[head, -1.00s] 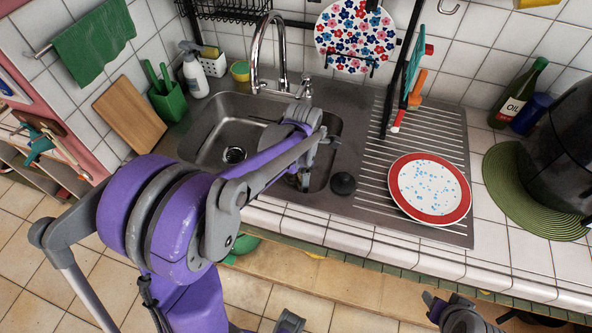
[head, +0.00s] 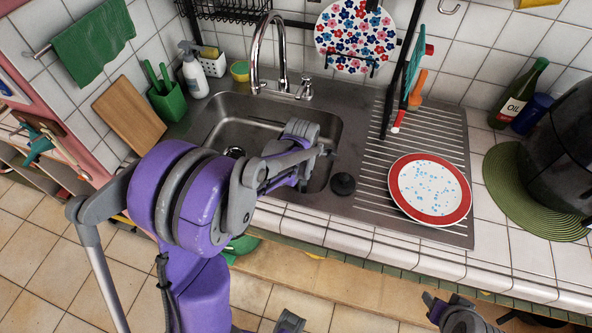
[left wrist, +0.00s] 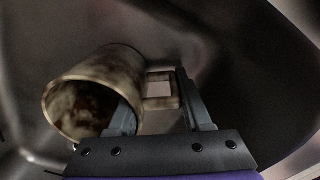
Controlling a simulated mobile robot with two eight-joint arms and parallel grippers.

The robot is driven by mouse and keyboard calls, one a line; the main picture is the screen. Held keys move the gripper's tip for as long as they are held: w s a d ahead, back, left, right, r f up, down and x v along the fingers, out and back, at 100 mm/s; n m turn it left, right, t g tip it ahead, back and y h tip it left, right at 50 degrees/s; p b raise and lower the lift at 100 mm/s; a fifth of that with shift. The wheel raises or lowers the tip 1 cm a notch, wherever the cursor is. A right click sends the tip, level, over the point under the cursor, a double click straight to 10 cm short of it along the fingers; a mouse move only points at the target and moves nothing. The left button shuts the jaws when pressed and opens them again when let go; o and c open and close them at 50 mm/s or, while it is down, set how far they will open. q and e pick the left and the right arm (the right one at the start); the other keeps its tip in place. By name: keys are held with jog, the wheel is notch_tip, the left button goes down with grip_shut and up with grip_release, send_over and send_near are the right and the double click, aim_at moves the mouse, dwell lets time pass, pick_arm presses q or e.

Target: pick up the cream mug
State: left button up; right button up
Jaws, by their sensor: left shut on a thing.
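The cream mug (left wrist: 88,92) shows in the left wrist view, stained brown and lying tilted, with its mouth toward the lower left. Its squarish handle (left wrist: 160,78) is on its right side. My left gripper (left wrist: 160,110) is shut on the mug at the handle side, one finger against the mug by its rim and the other to the right of the handle. In the head view, my left gripper (head: 322,152) is over the right part of the sink, and the mug is hidden there. My right gripper (head: 447,305) is at the bottom edge; its jaw state is unclear.
The metal sink (head: 225,112) has a tall faucet (head: 257,60) behind it. A red-rimmed plate (head: 397,190) lies on the drainboard to the right, near a black round stopper (head: 342,184). A bottle (head: 518,95) and dark pot (head: 560,150) stand far right.

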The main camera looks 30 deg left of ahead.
pick_arm(q)
jog(key=shift+r, duration=0.15)
grip_shut()
notch_tip(320, 180, up, 10)
jog(key=shift+p, duration=0.5)
jog(key=shift+w+r+p, duration=0.2)
jog(key=shift+r+p, duration=0.2)
jog(key=shift+r, duration=0.3)
jog(key=w+r+t+p, duration=0.1)
jog(key=w+r+p, duration=0.3)
jog(key=r, duration=0.6)
jog(key=shift+w+p, duration=0.2)
jog(key=shift+p, duration=0.65)
pick_arm(e)
jog(key=w+r+t, duration=0.1)
jog(key=w+r, duration=0.4)
jog(key=r, duration=0.6)
